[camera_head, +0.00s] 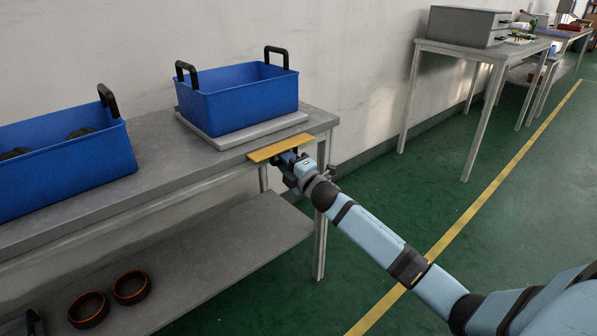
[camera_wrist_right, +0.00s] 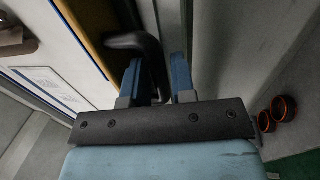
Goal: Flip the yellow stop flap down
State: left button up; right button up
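The yellow stop flap (camera_head: 281,148) is a flat plate at the right end of the grey table's front edge. It looks about level with the tabletop. In the right wrist view its yellow side (camera_wrist_right: 86,28) runs along the upper left. My right gripper (camera_head: 290,160) is at the flap's front edge, just below it. In the wrist view my right gripper's blue fingers (camera_wrist_right: 156,78) stand apart, with a black curved handle (camera_wrist_right: 133,43) reaching between them. A firm grip on it does not show. My left gripper is not in view.
A blue crate (camera_head: 240,103) stands on a grey plate (camera_head: 214,138) behind the flap. Another blue crate (camera_head: 68,171) is at the left, holding dark parts. Two dark rings (camera_head: 131,287) lie on the lower shelf (camera_head: 215,258). Green floor (camera_head: 400,190) is clear to the right.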

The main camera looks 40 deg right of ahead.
pick_arm(q)
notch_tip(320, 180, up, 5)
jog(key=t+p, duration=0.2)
jog(key=p, duration=0.1)
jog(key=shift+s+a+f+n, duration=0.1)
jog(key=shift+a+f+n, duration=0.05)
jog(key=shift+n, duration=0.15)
pick_arm(e)
jog(key=v, duration=1.3)
jog(key=shift+s, duration=0.1)
